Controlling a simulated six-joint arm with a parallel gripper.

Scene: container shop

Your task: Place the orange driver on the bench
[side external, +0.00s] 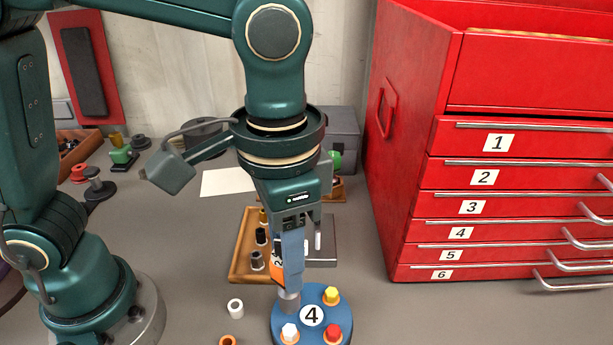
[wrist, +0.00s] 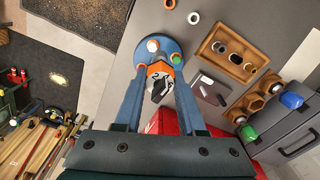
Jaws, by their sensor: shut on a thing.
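My gripper (side external: 290,285) points down over the blue round stand (side external: 283,323) in the side external view. It is shut on the orange driver (side external: 277,264), which shows as an orange and black body with a numbered label (wrist: 160,71) between the fingers in the wrist view. A grey metal part hangs below the fingers at the stand's rear left; I cannot tell if it touches the stand. The stand is marked 4 and carries white, red and yellow topped pieces. The fingers hide part of the driver.
A white ring (side external: 235,307) and an orange ring (side external: 227,341) lie left of the stand. A wooden tray (side external: 240,262) with dark sockets is behind. A red cabinet (side external: 400,150) with numbered drawers stands at right. Bare bench lies between stand and cabinet.

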